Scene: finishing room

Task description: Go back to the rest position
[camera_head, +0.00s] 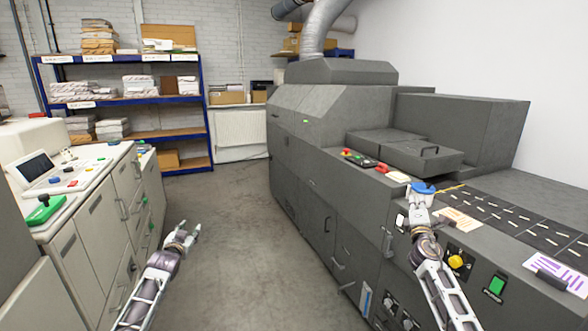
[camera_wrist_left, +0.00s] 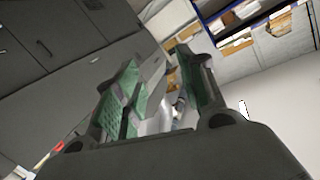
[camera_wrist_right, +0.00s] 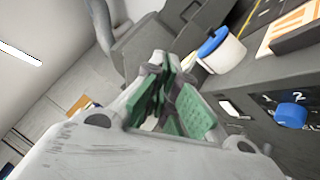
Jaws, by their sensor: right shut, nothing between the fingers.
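My left gripper (camera_head: 187,234) hangs over the open floor of the aisle, with nothing near it. Its green-padded fingers (camera_wrist_left: 158,85) stand apart and empty in the left wrist view. My right gripper (camera_head: 418,205) is at the edge of the dark grey machine on the right. Its green-padded fingers (camera_wrist_right: 165,100) are shut with nothing between them. A white cylinder with a blue top (camera_head: 424,187) is just beyond the right gripper; it also shows in the right wrist view (camera_wrist_right: 222,52), beside the fingers and apart from them. The gripper hides part of it in the head view.
The dark grey machine (camera_head: 305,165) fills the right side, with a yellow knob (camera_head: 455,262) and a green switch (camera_head: 496,285) near my right arm. A cream machine (camera_head: 90,210) stands left. Blue shelving (camera_head: 208,125) stands behind. The aisle floor (camera_head: 230,215) is clear.

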